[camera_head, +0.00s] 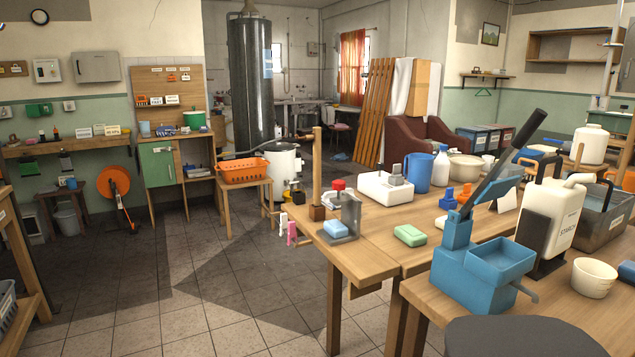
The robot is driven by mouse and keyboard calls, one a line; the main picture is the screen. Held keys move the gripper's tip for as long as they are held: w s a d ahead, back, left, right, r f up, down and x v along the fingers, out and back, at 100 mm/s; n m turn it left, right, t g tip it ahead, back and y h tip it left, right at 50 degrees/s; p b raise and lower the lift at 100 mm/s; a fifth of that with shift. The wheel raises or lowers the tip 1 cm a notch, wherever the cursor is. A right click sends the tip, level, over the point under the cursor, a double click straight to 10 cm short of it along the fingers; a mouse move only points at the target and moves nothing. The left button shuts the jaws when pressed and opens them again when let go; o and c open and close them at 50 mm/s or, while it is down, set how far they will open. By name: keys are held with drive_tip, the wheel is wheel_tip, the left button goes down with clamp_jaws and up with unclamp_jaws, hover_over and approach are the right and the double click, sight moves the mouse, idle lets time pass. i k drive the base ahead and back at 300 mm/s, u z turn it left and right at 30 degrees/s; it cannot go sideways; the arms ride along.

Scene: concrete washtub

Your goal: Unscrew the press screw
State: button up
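A small metal press-like stand (351,212) stands at the near left corner of the wooden table. A red knob (338,185) tops it, which looks like the head of the press screw. A light blue block (335,229) sits at its base. The screw's thread is too small to make out. A larger blue press (462,262) with a long black lever handle (515,156) raised up to the right stands on the nearer table. I see no screw on it. My gripper is not in view.
A green soap bar (409,235), a white box-shaped device (385,188) and a blue jug (417,172) are near the stand. A wooden post (317,165) rises just left of it. The tiled floor (200,290) left of the tables is clear.

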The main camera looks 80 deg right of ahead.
sight(339, 185)
drive_tip(key=z, duration=0.7)
drive_tip(key=i, duration=0.85)
drive_tip(key=z, duration=0.95)
